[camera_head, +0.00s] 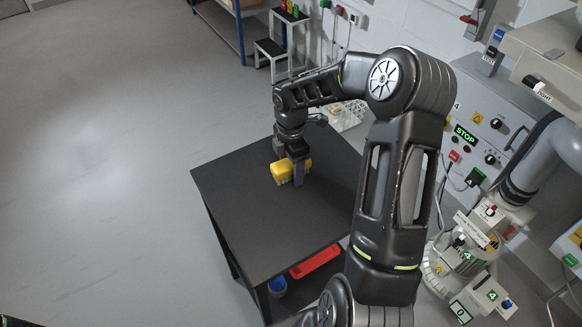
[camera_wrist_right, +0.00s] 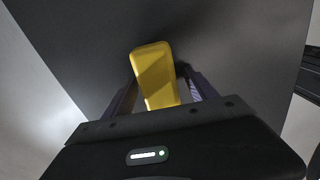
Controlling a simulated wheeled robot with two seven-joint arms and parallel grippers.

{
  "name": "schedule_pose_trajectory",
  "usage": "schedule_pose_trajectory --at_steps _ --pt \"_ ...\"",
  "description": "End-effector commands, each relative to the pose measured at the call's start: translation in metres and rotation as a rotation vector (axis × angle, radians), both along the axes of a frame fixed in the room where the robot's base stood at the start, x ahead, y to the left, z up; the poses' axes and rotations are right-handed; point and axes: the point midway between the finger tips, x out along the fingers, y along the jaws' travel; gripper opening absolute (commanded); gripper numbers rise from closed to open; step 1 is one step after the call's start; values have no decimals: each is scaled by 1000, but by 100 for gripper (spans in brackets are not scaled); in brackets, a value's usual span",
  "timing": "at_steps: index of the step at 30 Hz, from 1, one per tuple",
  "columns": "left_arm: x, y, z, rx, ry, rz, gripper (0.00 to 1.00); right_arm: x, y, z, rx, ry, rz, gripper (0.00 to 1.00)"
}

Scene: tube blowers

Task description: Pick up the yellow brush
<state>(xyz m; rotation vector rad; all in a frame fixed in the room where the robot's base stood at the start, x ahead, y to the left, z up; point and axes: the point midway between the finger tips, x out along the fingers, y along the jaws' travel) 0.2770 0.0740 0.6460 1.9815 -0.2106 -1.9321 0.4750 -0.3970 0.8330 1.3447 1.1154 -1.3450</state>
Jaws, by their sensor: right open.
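The yellow brush (camera_head: 283,171) lies on the black table (camera_head: 250,224) with pale bristles along its lower edge in the head view. My right gripper (camera_head: 289,172) is open at the brush, reaching down from above. In the right wrist view the yellow brush (camera_wrist_right: 156,78) shows between the two fingers of my right gripper (camera_wrist_right: 160,92), with its far end extending beyond the fingertips. I cannot tell whether either finger touches it. My left gripper is in neither view.
A tray of small items (camera_head: 346,115) stands behind the table. A red bin (camera_head: 315,262) and a blue container (camera_head: 277,286) sit below the tabletop. A control cabinet with a STOP display (camera_head: 466,134) is at the right. The tabletop around the brush is clear.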

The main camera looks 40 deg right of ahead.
Motion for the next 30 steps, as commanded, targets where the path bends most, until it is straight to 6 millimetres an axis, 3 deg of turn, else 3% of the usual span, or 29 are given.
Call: schedule_pose_trajectory --at_steps 4,27,30 --pt "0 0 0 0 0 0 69 0 0 0 0 0 0 65" --pt "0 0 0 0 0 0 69 0 0 0 0 0 0 2" --pt "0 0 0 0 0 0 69 0 0 0 0 0 0 0"
